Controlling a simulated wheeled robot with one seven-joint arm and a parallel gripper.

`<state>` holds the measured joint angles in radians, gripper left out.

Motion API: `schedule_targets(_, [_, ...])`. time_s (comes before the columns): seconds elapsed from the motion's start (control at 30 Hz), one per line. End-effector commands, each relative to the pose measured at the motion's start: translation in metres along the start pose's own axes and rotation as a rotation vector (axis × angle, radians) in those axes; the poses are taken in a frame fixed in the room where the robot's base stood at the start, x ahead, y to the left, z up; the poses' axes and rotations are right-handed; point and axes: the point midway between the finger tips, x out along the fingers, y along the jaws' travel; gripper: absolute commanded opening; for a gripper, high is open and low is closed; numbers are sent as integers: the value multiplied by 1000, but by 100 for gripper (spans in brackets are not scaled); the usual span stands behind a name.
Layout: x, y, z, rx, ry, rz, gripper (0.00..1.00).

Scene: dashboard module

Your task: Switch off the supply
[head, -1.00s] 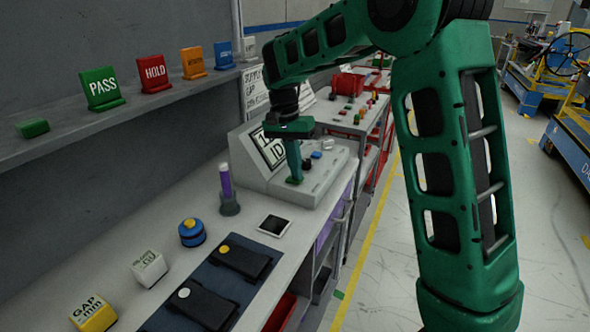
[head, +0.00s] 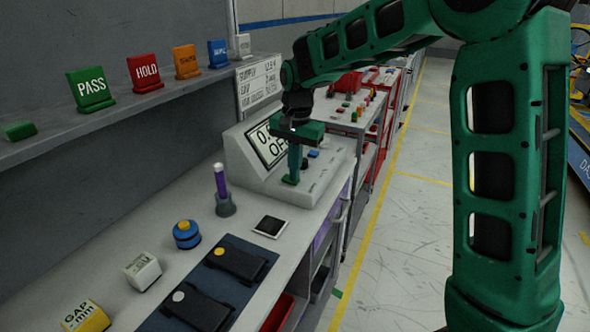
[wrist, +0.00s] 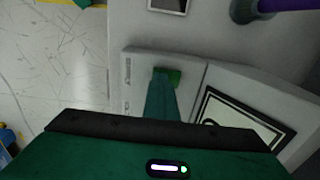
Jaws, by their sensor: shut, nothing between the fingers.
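The grey supply console (head: 325,180) stands on the bench with a sloped display (head: 263,146). The readable part of the display shows "0." above "OF"; the rest is hidden behind my gripper. My gripper (head: 291,178) is shut and empty, pointing down at the left end of the console's flat panel. Its tip is at a green button (wrist: 175,76), seen in the wrist view, and seems to touch it. A blue button (head: 313,154) and a dark control sit further along the panel, partly hidden by my gripper.
A shelf (head: 120,110) with coloured signs runs along the left wall.

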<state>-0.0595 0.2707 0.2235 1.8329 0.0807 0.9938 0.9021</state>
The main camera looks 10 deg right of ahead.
Motion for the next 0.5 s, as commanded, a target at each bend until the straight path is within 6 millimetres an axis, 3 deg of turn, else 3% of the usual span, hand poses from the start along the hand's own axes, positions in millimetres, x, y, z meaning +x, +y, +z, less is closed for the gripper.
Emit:
schedule_targets(0.03, [10, 1, 1, 2, -11, 13, 0])
schedule_targets(0.5, [16, -21, -1, -12, -18, 11, 0])
